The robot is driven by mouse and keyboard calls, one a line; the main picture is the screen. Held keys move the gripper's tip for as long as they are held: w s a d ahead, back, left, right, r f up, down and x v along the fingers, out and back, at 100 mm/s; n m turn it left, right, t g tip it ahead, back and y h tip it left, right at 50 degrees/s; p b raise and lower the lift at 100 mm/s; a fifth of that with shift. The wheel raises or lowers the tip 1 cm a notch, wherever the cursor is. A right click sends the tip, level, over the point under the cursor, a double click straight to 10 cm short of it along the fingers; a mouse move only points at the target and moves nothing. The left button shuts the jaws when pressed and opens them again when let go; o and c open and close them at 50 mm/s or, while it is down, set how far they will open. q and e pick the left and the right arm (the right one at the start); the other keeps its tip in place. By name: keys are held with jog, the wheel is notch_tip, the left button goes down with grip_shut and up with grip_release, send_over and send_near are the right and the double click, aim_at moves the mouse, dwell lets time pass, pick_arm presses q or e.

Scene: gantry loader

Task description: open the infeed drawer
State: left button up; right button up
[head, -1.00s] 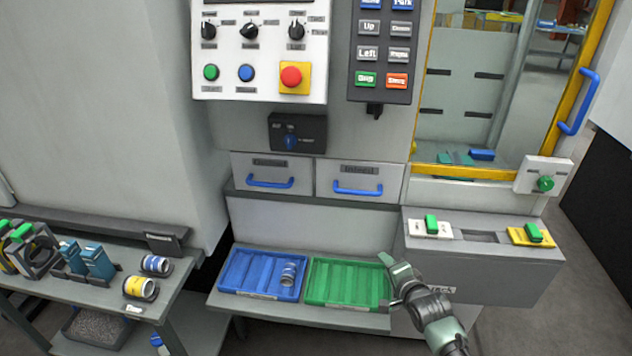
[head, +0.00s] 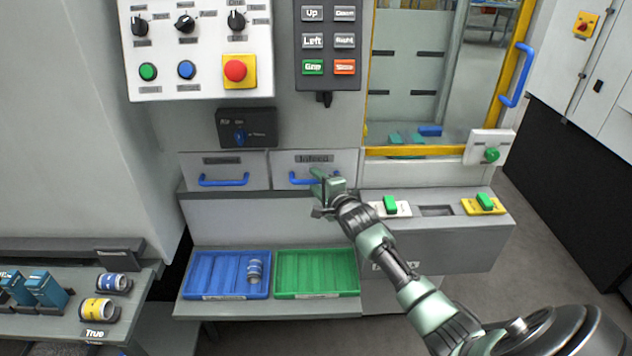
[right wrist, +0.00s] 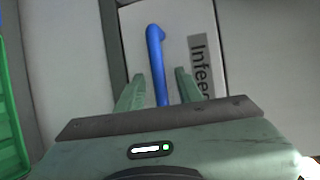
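The infeed drawer (head: 338,161) is the right one of two grey drawers below the black switch box, with a blue bar handle (head: 300,178) and a label reading "Infeed". It looks closed, its front level with the left drawer. My right gripper (head: 318,184) is at the right part of this handle and hides that end. In the right wrist view the blue handle (right wrist: 157,62) runs between the two green fingers (right wrist: 160,88), which are apart with gaps on both sides. The label (right wrist: 201,68) lies right of the fingers. My left gripper is not in view.
The left drawer (head: 222,170) has its own blue handle. Below are a blue tray (head: 215,272) holding a can and an empty green tray (head: 315,275).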

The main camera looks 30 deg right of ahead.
jog(key=shift+w, duration=0.15)
grip_shut()
dwell(1.4)
